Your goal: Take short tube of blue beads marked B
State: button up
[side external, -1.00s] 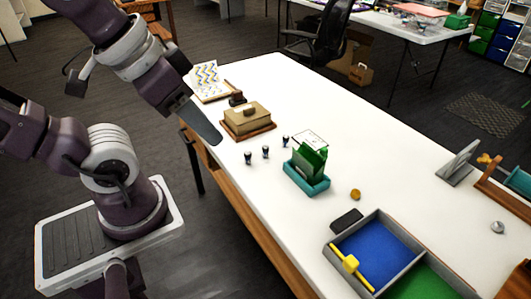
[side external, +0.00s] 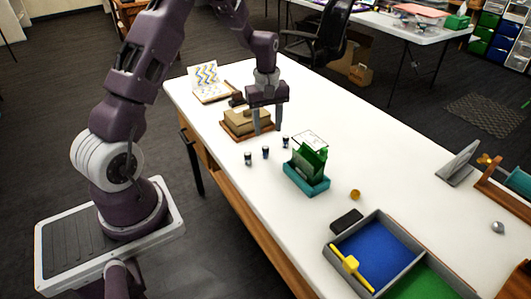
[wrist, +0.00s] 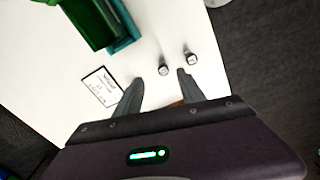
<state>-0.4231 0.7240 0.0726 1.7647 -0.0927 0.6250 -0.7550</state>
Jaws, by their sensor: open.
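Three small tubes with pale tops and dark contents stand upright on the white table in the side view: a left one (side external: 248,159), a middle one (side external: 266,153) and a right one (side external: 285,142). Their letters are too small to read, so I cannot tell which is marked B. My gripper (side external: 268,127) points down above the table, behind the tubes, with its fingers apart and nothing held. In the wrist view, my gripper (wrist: 160,77) has one tube (wrist: 163,70) near the gap between its fingertips. Another tube (wrist: 190,59) is just beyond the right finger.
A tan box on a wooden base (side external: 240,121) is close beside my gripper. A teal tray (side external: 307,184) holds upright green panels. A white card (side external: 310,140) lies behind it. A grey tray with blue and green compartments (side external: 337,258) is at front right.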

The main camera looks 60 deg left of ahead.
aim_at(265, 147)
jog(key=shift+n, duration=0.4)
jog(key=f, duration=0.3)
jog(key=a+f, duration=0.1)
jog(key=f, duration=0.6)
jog(key=shift+w+a+f, duration=0.15)
jog(key=shift+a, duration=0.2)
grip_shut()
